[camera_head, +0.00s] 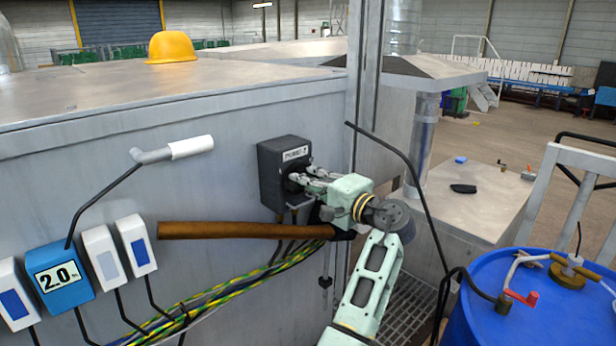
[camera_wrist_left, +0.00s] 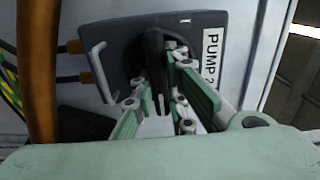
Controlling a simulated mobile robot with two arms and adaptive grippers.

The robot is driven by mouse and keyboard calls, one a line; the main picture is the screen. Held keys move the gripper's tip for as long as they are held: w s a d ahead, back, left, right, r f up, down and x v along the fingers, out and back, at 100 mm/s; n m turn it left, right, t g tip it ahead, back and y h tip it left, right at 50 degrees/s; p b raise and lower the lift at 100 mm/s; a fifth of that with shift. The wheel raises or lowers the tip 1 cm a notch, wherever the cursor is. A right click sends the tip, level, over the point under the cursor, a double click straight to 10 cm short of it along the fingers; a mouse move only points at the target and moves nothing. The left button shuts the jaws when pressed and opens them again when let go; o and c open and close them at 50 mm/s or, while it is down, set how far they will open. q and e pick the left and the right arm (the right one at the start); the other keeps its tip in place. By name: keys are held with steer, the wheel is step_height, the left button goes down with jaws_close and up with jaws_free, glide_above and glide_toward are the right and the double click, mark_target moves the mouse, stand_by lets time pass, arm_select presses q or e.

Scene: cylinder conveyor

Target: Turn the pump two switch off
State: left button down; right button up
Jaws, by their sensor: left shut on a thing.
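The pump two switch is a dark grey box (camera_head: 270,168) on the side of the metal cabinet, with a white label reading "PUMP 2". In the left wrist view the box (camera_wrist_left: 112,38) fills the upper middle, with its label (camera_wrist_left: 212,62) on the right. Its black rotary knob (camera_wrist_left: 153,48) sits between the fingers and points along the picture's vertical. My left gripper (camera_head: 300,178) reaches the box front from the right and is shut on the knob. The gripper hides most of the knob in the head view. My right gripper is not in view.
A brown pipe (camera_head: 230,231) and yellow-green cables (camera_head: 235,284) run just below the switch. A yellow helmet (camera_head: 171,46) lies on the cabinet. A blue drum (camera_head: 520,320) stands at the right.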

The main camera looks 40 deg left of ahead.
arm_select(q)
steer(key=shift+m, duration=0.3)
steer(key=c, duration=1.7)
jaws_free()
steer(key=shift+c, duration=0.2)
steer(key=shift+d, duration=0.1)
steer(key=d, duration=1.2)
steer(key=shift+s, duration=0.45)
steer(key=shift+f, duration=0.1)
